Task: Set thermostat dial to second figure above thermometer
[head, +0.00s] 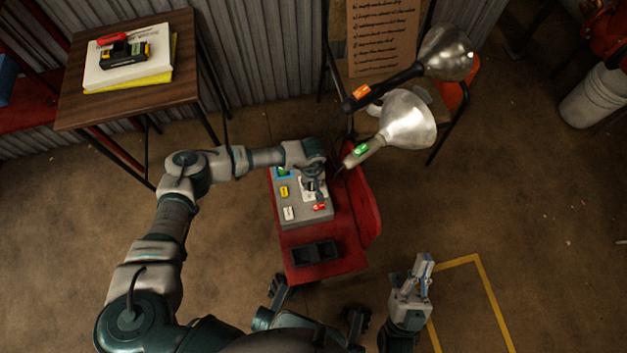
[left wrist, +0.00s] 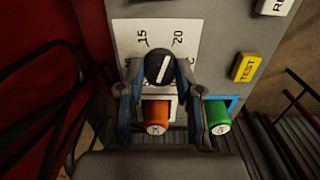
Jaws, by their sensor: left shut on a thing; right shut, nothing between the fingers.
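The thermostat dial (left wrist: 160,67) is a round black knob with a white pointer line, in the left wrist view. The line leans slightly right of straight up in that picture, between the printed 15 and 20 on the white scale plate (left wrist: 128,33). Other scale marks are partly hidden by my fingers. My left gripper (left wrist: 158,86) is shut on the dial, one finger on each side. In the head view my left gripper (head: 317,180) covers the dial on the grey control box (head: 300,218). I cannot make out a thermometer. My right gripper (head: 424,263) is shut and empty, right of the red chair.
An orange button (left wrist: 156,116), a green button (left wrist: 218,115) and a yellow TEST button (left wrist: 246,67) sit near the dial. The box rests on a red chair (head: 355,262) with a black tray (head: 315,252). Two lamps (head: 408,120) (head: 445,52) hang close right of my left gripper.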

